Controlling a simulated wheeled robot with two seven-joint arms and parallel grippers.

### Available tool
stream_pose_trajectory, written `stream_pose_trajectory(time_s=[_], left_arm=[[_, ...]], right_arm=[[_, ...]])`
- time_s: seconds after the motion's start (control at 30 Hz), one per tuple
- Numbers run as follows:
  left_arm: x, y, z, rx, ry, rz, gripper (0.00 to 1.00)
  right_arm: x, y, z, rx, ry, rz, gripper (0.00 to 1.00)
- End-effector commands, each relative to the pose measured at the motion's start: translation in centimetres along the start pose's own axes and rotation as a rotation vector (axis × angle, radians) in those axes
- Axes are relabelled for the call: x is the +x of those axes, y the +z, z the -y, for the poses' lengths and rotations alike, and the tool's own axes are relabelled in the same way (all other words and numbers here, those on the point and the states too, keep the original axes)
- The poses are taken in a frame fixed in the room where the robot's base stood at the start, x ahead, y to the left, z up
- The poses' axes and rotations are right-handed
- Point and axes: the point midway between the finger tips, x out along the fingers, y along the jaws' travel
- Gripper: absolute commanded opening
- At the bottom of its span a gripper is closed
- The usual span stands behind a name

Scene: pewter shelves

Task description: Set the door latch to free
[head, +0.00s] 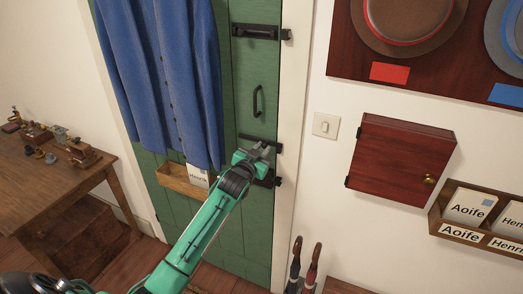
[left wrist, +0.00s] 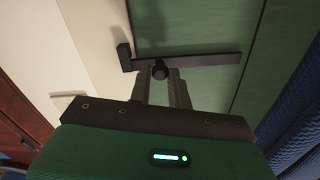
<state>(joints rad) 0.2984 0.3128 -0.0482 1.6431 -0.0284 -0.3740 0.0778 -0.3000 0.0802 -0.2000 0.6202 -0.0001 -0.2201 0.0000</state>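The green door (head: 244,215) is shut in its white frame. Several black fittings sit along its right edge: a bar (head: 253,32) at the top, a pull handle (head: 258,101), and lower ones around my gripper. My left gripper (head: 259,149) is at the lower fittings and partly hides them. In the left wrist view, a black latch bar (left wrist: 205,60) lies across the door edge, its end at a keeper (left wrist: 124,57) on the frame. A round knob (left wrist: 160,70) on it sits between my left fingertips (left wrist: 160,82), which appear closed on it. My right gripper is not in view.
A blue coat (head: 170,75) hangs on the door above a wooden tray (head: 180,182). A table (head: 50,180) with small objects stands left. Right of the frame are a light switch (head: 326,125), a red cabinet (head: 397,160) and umbrellas (head: 312,268).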

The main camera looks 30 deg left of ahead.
Motion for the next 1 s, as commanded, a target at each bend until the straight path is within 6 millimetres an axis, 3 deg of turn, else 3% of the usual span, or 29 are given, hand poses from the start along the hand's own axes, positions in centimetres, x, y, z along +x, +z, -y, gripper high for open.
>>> stream_pose_trajectory(time_s=[0.37,1.0], left_arm=[[0.0,-0.6,0.1,-0.047,0.0,0.0,0.0],[0.0,-4.2,2.1,-0.444,0.0,-0.001,0.0]], right_arm=[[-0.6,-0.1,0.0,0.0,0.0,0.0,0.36],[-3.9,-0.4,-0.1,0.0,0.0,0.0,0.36]])
